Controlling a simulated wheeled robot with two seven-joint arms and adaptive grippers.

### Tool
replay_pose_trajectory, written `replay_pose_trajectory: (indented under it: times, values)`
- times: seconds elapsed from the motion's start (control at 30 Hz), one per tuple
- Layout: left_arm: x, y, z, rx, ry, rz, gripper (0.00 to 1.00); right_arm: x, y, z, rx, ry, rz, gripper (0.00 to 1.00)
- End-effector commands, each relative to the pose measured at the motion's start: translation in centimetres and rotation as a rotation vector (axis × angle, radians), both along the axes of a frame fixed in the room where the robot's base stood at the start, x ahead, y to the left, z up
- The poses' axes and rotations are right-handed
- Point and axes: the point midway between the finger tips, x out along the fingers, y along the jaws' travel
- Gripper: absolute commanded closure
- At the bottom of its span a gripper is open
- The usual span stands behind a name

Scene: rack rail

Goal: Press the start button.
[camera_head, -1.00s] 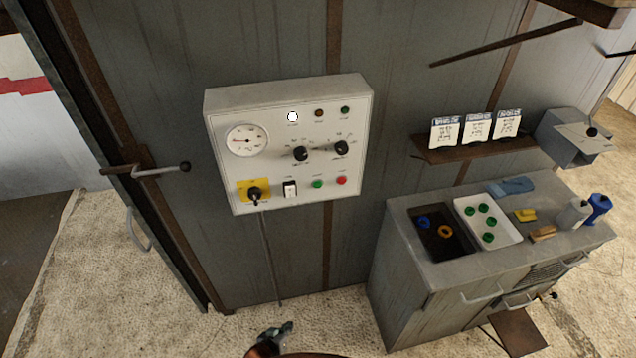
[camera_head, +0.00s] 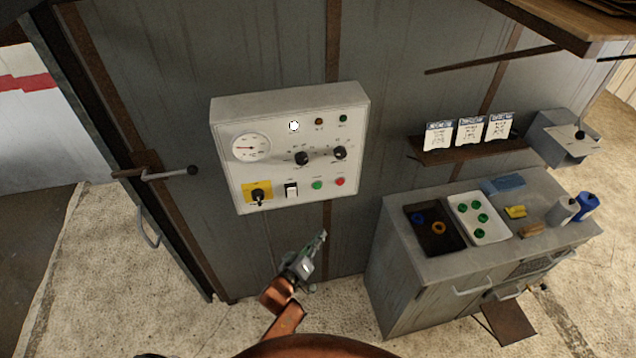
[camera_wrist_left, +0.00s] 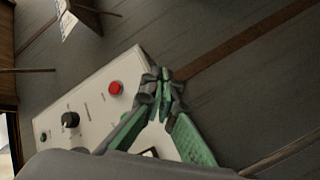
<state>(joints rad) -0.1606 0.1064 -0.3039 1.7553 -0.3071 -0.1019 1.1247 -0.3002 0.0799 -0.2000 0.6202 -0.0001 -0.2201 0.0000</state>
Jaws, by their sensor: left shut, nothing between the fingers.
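The white control panel (camera_head: 290,104) is on the grey wall. Its green button (camera_head: 317,185), likely the start button, is in the bottom row, left of the red button (camera_head: 340,182). My left gripper (camera_head: 322,235) is shut and empty, below the panel's lower edge and under these buttons, pointing up toward the panel. In the left wrist view the shut fingertips (camera_wrist_left: 165,88) appear in front of the panel's edge, right of the red button (camera_wrist_left: 116,88). My right gripper is out of view.
The panel also has a gauge (camera_head: 251,147), two black knobs, a white rocker switch (camera_head: 291,190) and a yellow-plated switch (camera_head: 257,194). A grey cabinet (camera_head: 400,300) with trays stands right. A door handle (camera_head: 170,173) juts out left.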

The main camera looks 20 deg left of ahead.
Motion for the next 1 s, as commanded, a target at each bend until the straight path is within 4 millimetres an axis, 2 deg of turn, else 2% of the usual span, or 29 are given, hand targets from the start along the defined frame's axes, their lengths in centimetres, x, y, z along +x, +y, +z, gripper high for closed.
replay_pose_trajectory:
  times: [0.03,0.1,0.2,0.33,0.47,0.8,1.0]
  values:
    - [0.2,-0.3,2.6,-0.024,-0.028,-0.004,1.00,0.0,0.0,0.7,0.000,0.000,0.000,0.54]
    - [0.2,-0.7,5.3,-0.055,-0.059,-0.010,1.00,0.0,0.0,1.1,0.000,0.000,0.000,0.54]
    - [0.2,-1.1,8.2,-0.091,-0.095,-0.017,1.00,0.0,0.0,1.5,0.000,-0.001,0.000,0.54]
    - [0.1,-1.4,10.6,-0.120,-0.124,-0.024,1.00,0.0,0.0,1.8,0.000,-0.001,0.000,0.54]
    - [0.1,-1.5,11.4,-0.132,-0.134,-0.026,1.00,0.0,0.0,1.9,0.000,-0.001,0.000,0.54]
    - [0.1,-1.5,11.4,-0.134,-0.134,-0.027,1.00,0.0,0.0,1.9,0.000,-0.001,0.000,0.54]
    - [1.2,-0.9,11.3,-0.130,-0.136,-0.028,1.00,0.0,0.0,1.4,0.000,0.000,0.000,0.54]
